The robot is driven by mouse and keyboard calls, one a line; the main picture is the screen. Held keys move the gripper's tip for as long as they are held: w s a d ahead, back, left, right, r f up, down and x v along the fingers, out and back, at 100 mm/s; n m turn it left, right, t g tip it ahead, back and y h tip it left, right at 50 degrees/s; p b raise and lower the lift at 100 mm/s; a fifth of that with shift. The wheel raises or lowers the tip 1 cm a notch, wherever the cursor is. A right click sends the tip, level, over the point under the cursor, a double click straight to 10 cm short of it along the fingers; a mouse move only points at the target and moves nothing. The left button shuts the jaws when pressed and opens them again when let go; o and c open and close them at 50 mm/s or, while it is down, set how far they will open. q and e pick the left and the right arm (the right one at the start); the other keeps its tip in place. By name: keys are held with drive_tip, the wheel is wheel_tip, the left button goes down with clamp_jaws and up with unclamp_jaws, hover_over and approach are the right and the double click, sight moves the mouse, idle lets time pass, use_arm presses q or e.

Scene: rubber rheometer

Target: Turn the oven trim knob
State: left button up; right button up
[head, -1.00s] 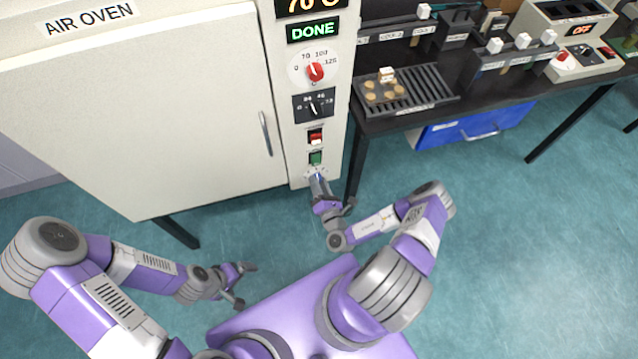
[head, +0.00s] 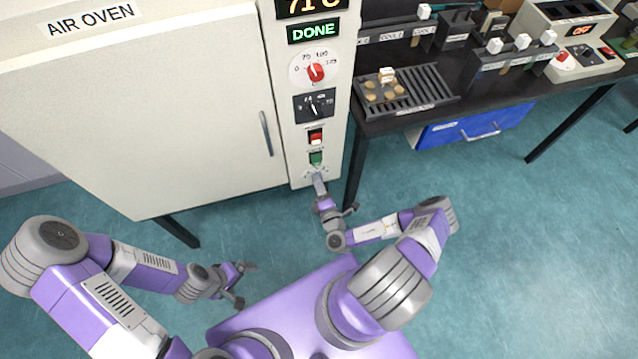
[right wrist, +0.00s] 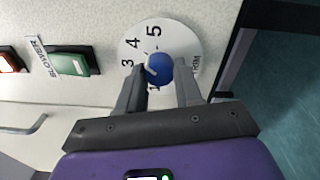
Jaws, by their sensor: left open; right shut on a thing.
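The blue oven trim knob (right wrist: 158,66) sits on a round white dial (right wrist: 181,40) marked TRIM in the right wrist view. The numbers 3, 4 and 5 show; the lower part of the dial is partly hidden by a finger. A pale pointer mark on the knob faces lower left. My right gripper (right wrist: 161,82) is shut on the knob, one finger on each side. In the head view my right gripper (head: 318,180) reaches the bottom of the air oven's (head: 130,110) control panel and hides the knob. My left gripper (head: 241,284) is open and empty, low before the oven.
Above the trim dial are a green switch (head: 316,158), a red switch (head: 316,137), a black dial (head: 314,106) and a red knob (head: 316,72). The oven door handle (head: 266,133) is to the left. A dark bench (head: 470,90) stands to the right.

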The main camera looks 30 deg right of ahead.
idle(0.4)
drive_tip(key=o, duration=1)
drive_tip(key=shift+o, duration=0.2)
drive_tip(key=s+a+p, duration=0.1)
drive_tip(key=s, duration=0.6)
drive_tip(key=shift+s+a+f+p, duration=0.15)
drive_tip(key=shift+s+a+p, duration=0.1)
drive_tip(key=shift+p, duration=0.1)
